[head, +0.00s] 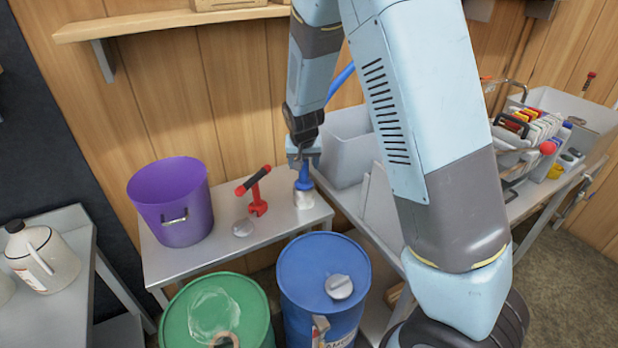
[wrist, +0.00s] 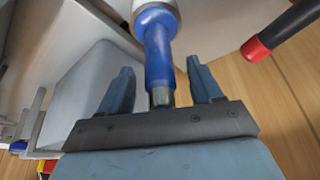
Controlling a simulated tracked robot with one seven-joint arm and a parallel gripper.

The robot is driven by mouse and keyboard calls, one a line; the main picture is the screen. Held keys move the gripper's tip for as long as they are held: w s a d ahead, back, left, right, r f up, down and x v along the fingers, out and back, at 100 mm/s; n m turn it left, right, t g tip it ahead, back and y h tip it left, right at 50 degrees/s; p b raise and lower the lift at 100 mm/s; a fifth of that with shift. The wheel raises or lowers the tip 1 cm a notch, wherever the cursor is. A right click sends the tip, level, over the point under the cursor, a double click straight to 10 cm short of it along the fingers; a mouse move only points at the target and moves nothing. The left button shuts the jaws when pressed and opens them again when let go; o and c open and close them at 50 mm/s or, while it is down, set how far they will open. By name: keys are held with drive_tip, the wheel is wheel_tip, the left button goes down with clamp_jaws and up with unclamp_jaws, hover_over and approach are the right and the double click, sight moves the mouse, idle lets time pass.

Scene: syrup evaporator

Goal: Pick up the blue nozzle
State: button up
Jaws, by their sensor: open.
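The blue nozzle (head: 304,178) stands upright on a pale round base (head: 304,200) near the right end of the grey bench, in the head view. In the wrist view the blue nozzle (wrist: 157,57) runs down between the two fingers, its metal tip close to the palm. My gripper (head: 303,158) is right above it, pointing down. In the wrist view my gripper (wrist: 160,85) is open, with a finger on each side of the nozzle and a visible gap at both sides.
A red tool with a black handle (head: 255,190) stands just left of the nozzle. A purple bucket (head: 172,205) is further left on the bench (head: 265,228). A grey bin (head: 347,150) is close on the right. Green (head: 210,312) and blue (head: 315,270) drums stand in front.

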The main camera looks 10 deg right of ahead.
drive_tip(key=shift+x, duration=0.85)
drive_tip(key=shift+c, duration=0.4)
clamp_jaws()
